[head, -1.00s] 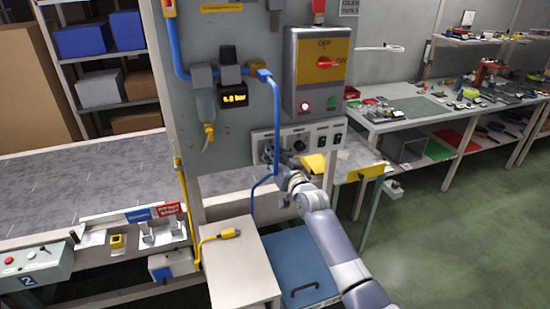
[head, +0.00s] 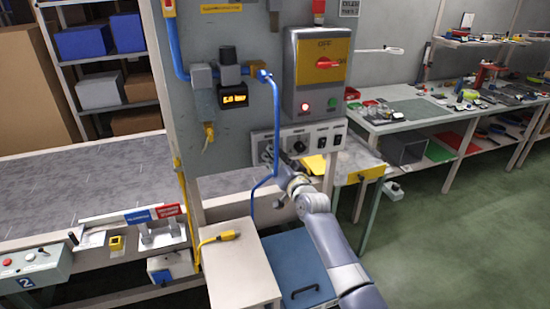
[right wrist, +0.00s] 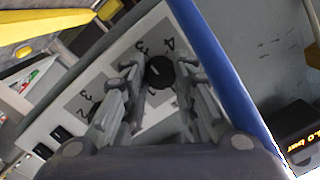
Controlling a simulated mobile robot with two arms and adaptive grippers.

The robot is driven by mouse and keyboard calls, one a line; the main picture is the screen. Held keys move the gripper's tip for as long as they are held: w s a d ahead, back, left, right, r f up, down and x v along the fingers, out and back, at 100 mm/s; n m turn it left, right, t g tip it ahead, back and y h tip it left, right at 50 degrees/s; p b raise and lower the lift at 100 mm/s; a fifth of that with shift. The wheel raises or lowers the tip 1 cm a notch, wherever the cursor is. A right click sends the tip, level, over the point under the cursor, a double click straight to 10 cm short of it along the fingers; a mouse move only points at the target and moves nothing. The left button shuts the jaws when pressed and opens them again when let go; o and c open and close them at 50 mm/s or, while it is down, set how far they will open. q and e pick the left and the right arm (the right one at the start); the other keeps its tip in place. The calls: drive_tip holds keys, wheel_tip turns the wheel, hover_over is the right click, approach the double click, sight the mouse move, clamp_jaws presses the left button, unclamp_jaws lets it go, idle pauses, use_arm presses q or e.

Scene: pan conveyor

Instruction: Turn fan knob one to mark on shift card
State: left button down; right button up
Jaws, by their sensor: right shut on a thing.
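A white control panel (head: 330,128) on the grey wall carries knobs and switches. In the right wrist view a round black knob (right wrist: 159,72) sits on a grey dial plate with numbers, with 4 and 3 beside it. My right gripper (right wrist: 160,82) has its fingers on both sides of this knob and is shut on it. In the head view this gripper (head: 272,155) is at the panel's left end, partly behind the blue cable. A second black knob (head: 299,146) is just to the right. I cannot make out a shift card. My left gripper is not in view.
A blue cable (head: 277,110) hangs close in front of the right gripper. Above the panel is a grey switch box (head: 318,75) with a red handle. A pressure display (head: 233,95) is to the left. A cabinet (head: 238,270) and blue box stand below.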

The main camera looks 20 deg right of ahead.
drive_tip(key=o, duration=1.1)
drive_tip(key=shift+f, duration=0.2)
drive_tip(key=shift+r, duration=0.1)
drive_tip(key=s, duration=0.8)
drive_tip(key=s+d, duration=0.1)
drive_tip(key=s, duration=0.3)
drive_tip(key=shift+d, duration=0.1)
